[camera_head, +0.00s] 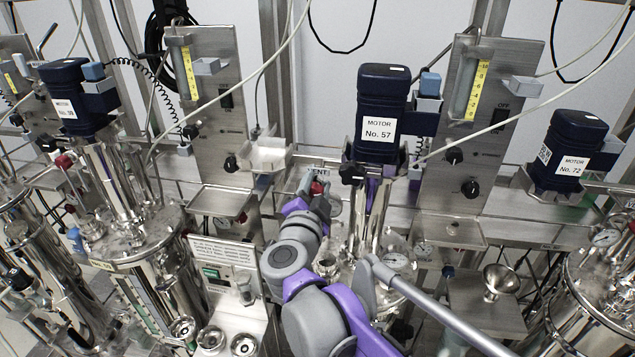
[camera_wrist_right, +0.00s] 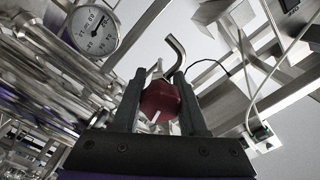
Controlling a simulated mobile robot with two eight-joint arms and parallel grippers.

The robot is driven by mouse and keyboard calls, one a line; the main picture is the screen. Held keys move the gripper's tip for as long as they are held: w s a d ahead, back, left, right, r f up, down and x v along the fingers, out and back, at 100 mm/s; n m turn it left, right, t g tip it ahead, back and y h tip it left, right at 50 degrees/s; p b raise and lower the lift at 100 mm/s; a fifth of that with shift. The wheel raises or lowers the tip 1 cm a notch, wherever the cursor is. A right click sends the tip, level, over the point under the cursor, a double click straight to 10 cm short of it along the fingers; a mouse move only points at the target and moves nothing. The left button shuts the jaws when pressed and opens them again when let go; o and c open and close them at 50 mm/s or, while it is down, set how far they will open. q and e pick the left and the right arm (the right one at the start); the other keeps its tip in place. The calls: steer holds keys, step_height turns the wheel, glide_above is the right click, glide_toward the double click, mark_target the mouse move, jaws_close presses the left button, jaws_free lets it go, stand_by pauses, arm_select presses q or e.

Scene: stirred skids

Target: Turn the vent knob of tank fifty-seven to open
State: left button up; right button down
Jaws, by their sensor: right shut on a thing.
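The tank with the motor labelled No. 57 (camera_head: 380,115) stands at the centre of the head view. Its steel lid is partly hidden behind my right arm. A red vent knob (camera_head: 317,187) shows just under a "VENT" label, at the end of my right arm. In the right wrist view the red knob (camera_wrist_right: 160,102) sits between the two dark fingers of my right gripper (camera_wrist_right: 160,100), which are shut on it. A white mark shows on the knob's lower face. A bent steel pipe (camera_wrist_right: 174,48) rises behind it. My left gripper is not in view.
A round gauge (camera_wrist_right: 92,30) is close to the left finger in the wrist view. Motor No. 72 (camera_head: 572,150) and another motor-topped tank (camera_head: 72,95) flank the centre. Hoses cross above. A steel funnel (camera_head: 497,281) stands at the right. Steel pipes crowd around the knob.

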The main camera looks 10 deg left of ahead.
stand_by(0.3)
steer(key=shift+c, duration=2.2)
jaws_free()
steer(key=s, duration=1.1)
